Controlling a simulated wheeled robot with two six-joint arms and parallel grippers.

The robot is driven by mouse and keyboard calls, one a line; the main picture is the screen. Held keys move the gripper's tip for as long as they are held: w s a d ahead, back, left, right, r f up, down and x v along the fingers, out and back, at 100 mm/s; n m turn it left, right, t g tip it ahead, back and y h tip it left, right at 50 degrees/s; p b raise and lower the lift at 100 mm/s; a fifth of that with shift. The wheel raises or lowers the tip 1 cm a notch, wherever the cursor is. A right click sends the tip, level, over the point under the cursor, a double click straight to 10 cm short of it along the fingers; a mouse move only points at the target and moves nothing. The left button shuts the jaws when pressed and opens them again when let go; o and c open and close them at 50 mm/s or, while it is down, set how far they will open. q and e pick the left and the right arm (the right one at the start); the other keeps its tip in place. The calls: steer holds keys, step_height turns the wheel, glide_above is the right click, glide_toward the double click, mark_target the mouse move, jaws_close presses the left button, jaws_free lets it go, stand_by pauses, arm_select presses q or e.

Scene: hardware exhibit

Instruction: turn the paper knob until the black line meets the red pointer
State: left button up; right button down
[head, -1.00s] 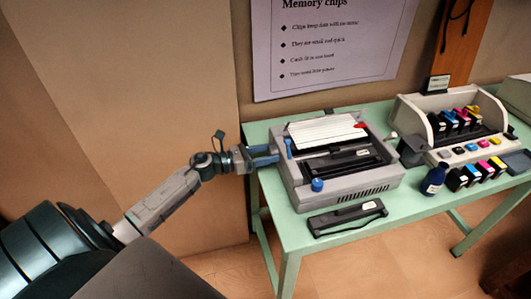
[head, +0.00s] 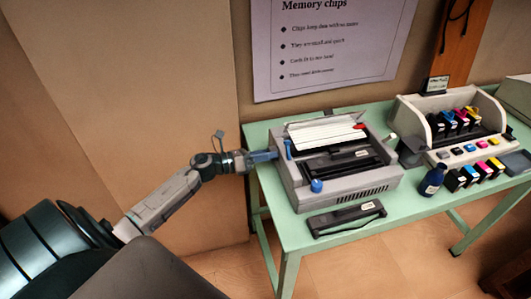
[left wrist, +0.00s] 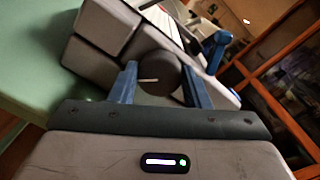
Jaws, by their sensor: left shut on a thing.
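The grey printer (head: 340,165) stands on the green table with white paper (head: 325,132) in its top. A small red piece (head: 361,126), likely the pointer, lies at the paper's right edge. I cannot make out the black line. My left gripper (head: 264,156) is at the printer's left side. In the left wrist view, the round dark paper knob (left wrist: 158,74) sits between the blue fingers of my left gripper (left wrist: 160,82), which is shut on it. A short pale mark shows on the knob's face. My right gripper is not in view.
A black cartridge bar (head: 346,219) lies in front of the printer. A dark blue bottle (head: 432,181), a dark cup (head: 411,152) and a rack with coloured ink cartridges (head: 465,130) stand to the right. A blue knob (head: 316,186) is on the printer's front left corner.

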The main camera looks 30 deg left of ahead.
arm_select(q)
steer(key=n+p, duration=0.1)
steer(key=n, duration=0.2)
steer(key=shift+a+r+n+p, duration=0.1)
steer(key=shift+r+n+p, duration=0.05)
steer(key=shift+n+p, duration=0.2)
steer(key=n+p, duration=0.1)
steer(key=n, duration=0.2)
steer(key=shift+n+p, duration=0.35)
steer(key=shift+p, duration=0.05)
steer(key=n+p, duration=0.1)
steer(key=n, duration=0.1)
steer(key=shift+n+p, duration=0.3)
steer(key=n+p, duration=0.1)
steer(key=n, duration=0.2)
steer(key=shift+g+p, duration=0.3)
steer(key=shift+p, duration=0.1)
steer(key=shift+f+n+p, duration=0.25)
steer(key=shift+n+p, duration=0.25)
steer(key=shift+n, duration=0.5)
steer(key=o, duration=1)
